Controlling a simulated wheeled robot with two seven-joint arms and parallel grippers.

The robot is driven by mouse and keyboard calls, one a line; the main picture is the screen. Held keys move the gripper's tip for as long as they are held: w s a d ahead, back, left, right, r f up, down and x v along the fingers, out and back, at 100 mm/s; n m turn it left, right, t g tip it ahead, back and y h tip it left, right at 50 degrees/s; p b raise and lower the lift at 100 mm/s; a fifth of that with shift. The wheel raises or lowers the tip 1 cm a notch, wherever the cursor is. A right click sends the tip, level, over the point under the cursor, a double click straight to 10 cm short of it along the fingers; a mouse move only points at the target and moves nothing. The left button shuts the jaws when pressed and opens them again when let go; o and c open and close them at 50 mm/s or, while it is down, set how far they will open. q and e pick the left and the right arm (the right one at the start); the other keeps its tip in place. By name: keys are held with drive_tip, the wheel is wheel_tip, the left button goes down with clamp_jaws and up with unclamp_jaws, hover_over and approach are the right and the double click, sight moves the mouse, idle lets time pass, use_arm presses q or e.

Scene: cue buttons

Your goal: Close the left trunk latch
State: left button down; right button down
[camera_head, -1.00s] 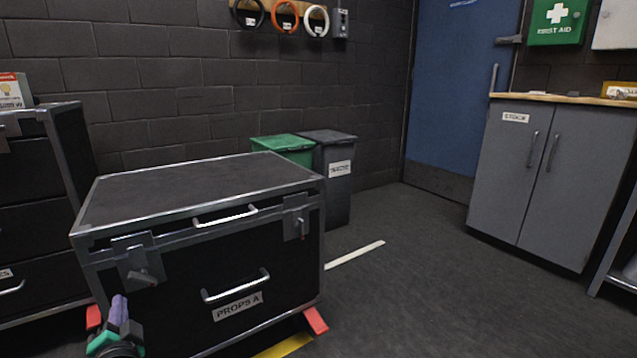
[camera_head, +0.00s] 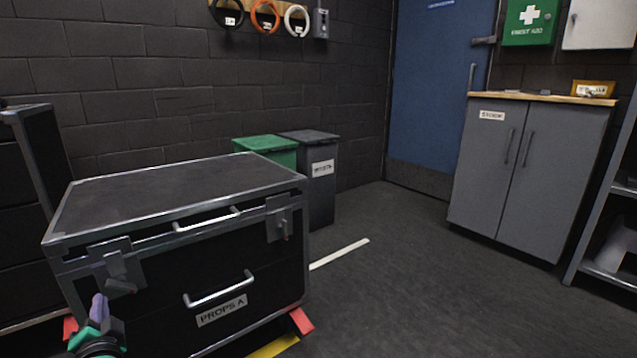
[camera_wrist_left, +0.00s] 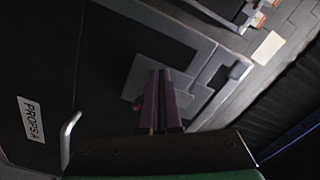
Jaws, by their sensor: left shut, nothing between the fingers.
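A black flight-case trunk (camera_head: 160,200) with metal edges stands at the lower left, its lid down. The left latch (camera_head: 117,268) is a grey plate on its front near the left corner; the right latch (camera_head: 280,218) is near the right corner. My left gripper (camera_head: 98,306) is shut and empty, with purple fingers, just in front of and below the left latch. In the left wrist view the gripper fingers (camera_wrist_left: 161,98) overlap the grey latch plate (camera_wrist_left: 140,76) and hide part of it. I cannot tell if they touch. My right gripper is not in view.
A front handle (camera_head: 220,291) and a PROPS A label (camera_head: 221,311) are on the trunk's front. A green bin (camera_head: 266,149) and a dark bin (camera_head: 318,185) stand behind it. A dark drawer case (camera_head: 25,200) is close at the left. Floor to the right is clear.

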use_arm(q)
drive_tip(key=shift+w+d, duration=0.2)
drive_tip(key=shift+d, duration=0.1)
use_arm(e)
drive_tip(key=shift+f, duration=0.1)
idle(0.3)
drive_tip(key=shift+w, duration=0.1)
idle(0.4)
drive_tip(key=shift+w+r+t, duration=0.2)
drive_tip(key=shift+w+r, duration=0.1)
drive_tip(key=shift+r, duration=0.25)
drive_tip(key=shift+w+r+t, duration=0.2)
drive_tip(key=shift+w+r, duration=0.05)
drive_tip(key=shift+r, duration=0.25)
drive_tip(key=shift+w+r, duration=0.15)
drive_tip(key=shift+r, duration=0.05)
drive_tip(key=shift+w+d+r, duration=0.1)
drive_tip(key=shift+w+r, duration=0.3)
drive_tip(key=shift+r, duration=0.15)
use_arm(q)
drive_tip(key=shift+f, duration=0.1)
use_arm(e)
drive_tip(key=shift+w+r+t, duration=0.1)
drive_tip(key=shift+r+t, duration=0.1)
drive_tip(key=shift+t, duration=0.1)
